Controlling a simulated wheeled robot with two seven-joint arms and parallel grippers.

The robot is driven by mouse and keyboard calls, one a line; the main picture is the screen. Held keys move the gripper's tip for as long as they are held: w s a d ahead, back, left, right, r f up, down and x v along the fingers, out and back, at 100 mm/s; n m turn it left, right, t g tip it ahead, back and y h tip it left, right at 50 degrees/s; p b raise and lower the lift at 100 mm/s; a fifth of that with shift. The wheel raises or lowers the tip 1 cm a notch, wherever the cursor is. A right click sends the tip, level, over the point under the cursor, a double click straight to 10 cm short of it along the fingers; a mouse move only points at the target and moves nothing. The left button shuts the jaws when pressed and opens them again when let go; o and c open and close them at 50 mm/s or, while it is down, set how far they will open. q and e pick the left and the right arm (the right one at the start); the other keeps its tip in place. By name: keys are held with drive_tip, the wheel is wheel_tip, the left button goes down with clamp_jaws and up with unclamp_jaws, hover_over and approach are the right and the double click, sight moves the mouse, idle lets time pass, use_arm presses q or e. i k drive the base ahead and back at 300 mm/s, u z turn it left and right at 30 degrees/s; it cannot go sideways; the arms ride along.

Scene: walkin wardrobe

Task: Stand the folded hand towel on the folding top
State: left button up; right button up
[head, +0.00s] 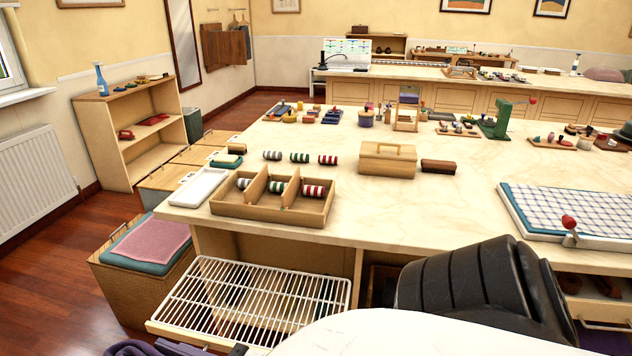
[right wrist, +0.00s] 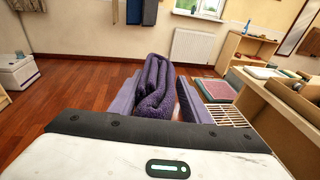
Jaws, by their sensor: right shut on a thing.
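The folded hand towel (right wrist: 155,90) is purple and thick, with its folds visible at the top in the right wrist view. My right gripper (right wrist: 157,108) is shut on it, with one finger on each side. Part of the towel (head: 130,348) also shows at the bottom left of the head view, beside a fingertip; the rest is cut off. The towel is in front of the counter, beside the wire rack and apart from the top. The folding top (head: 400,215) is the pale counter. My left gripper is in neither view.
On the top stand a wooden divided tray (head: 265,212) with rolled striped cloths, a white tray (head: 200,187), a wooden box (head: 388,160), a brush (head: 438,167) and a checked pad (head: 570,210). A wire rack (head: 250,300) juts out below. The top's front middle is clear.

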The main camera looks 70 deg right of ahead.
sight(408, 209)
drive_tip(key=z, duration=2.2)
drive_tip(key=i, duration=0.5)
